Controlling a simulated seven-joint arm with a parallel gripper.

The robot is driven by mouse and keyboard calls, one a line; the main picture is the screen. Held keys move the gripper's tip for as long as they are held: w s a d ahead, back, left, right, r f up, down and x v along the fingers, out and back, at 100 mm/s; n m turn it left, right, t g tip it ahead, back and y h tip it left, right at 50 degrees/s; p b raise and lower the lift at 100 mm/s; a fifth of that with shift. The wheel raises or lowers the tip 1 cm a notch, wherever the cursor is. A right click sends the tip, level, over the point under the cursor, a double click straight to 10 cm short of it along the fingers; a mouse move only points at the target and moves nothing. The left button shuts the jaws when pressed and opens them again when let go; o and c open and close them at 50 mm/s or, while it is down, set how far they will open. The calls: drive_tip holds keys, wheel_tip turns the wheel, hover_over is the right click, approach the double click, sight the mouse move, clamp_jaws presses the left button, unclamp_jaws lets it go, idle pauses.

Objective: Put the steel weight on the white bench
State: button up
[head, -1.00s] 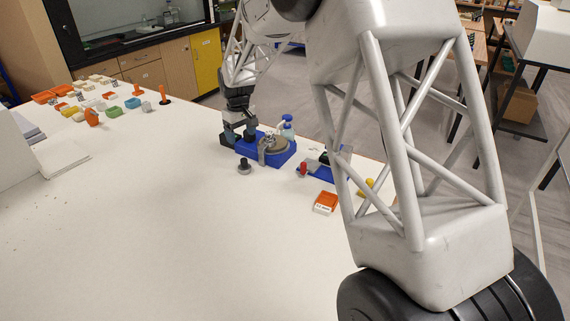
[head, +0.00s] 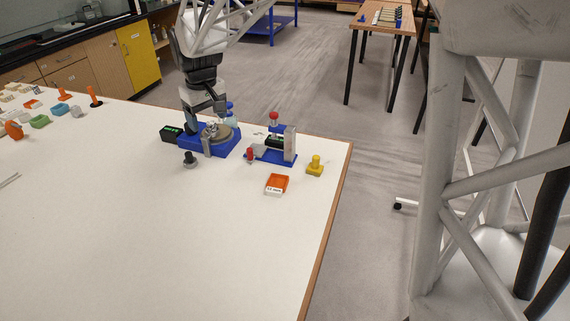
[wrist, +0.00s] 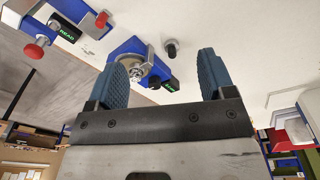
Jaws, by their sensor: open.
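The white bench (head: 150,230) fills the lower left of the head view. A small dark grey knobbed piece (head: 190,159), which may be the steel weight, stands upright on it, in front of a blue device (head: 225,149). It also shows in the wrist view (wrist: 171,47). A shiny metal piece (wrist: 134,70) sits on the blue device's round plate; I cannot tell whether this is the weight instead.
A second blue device (head: 280,158) with red knobs stands to the right, near a yellow knobbed piece (head: 315,166) and an orange tray (head: 277,184). Coloured items crowd the far left. The bench front is clear.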

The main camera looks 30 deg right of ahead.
drive_tip(key=s+d+m, duration=0.2)
drive_tip(key=s+d, duration=0.1)
drive_tip(key=s, duration=1.3)
drive_tip(key=s+d+m+t, duration=0.1)
drive_tip(key=s+d+m, duration=0.1)
drive_tip(key=s, duration=1.5)
drive_tip(key=shift+s+d+t, duration=0.3)
drive_tip(key=shift+d, duration=0.15)
